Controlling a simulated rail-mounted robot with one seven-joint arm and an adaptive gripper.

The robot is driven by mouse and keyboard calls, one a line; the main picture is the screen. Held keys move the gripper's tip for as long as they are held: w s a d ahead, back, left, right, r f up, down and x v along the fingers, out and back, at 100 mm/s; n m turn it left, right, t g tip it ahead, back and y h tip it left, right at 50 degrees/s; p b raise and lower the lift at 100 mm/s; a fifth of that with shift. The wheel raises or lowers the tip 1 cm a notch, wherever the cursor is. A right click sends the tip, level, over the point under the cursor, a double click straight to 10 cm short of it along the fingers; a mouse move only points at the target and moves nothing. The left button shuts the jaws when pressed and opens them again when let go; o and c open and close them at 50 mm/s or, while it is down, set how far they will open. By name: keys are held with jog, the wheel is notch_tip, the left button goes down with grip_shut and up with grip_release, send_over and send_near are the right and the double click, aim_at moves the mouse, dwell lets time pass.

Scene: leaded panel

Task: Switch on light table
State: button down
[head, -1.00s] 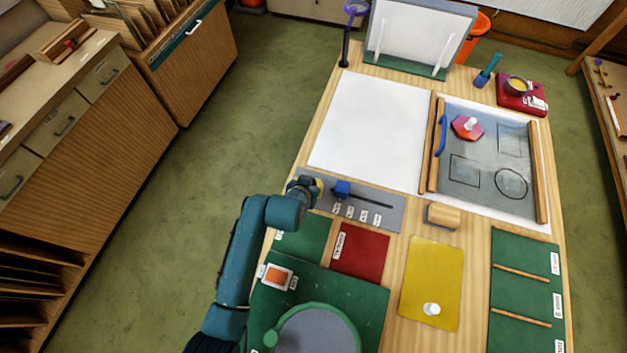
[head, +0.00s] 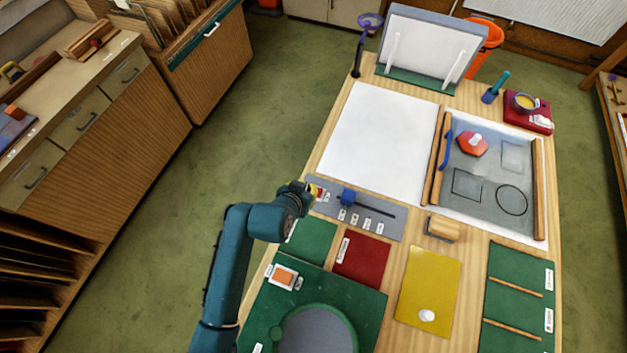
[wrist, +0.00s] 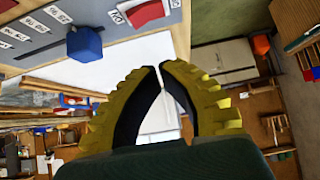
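A grey control strip (head: 392,228) lies along the near edge of a white panel (head: 385,140) on the table. It carries a blue slider knob (head: 347,196) and, at its left end, a red switch (head: 319,194). The switch also shows at the top of the wrist view (wrist: 148,12), beside a partly cut-off label. Whether it is on or off I cannot tell. My gripper (head: 311,188) is at the strip's left end, right by the switch. In the wrist view my gripper's yellow fingers (wrist: 161,68) come together at the tips with nothing between them.
A glass panel (head: 480,165) with wooden bars and a red hexagonal piece (head: 472,144) lies to the right. A wooden block (head: 443,228), a red mat (head: 361,258) and a yellow sheet (head: 430,280) lie nearer. The floor left of the table is clear.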

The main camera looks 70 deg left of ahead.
jog(key=v, duration=0.3)
jog(key=shift+s+r, duration=0.35)
jog(key=shift+s, duration=0.05)
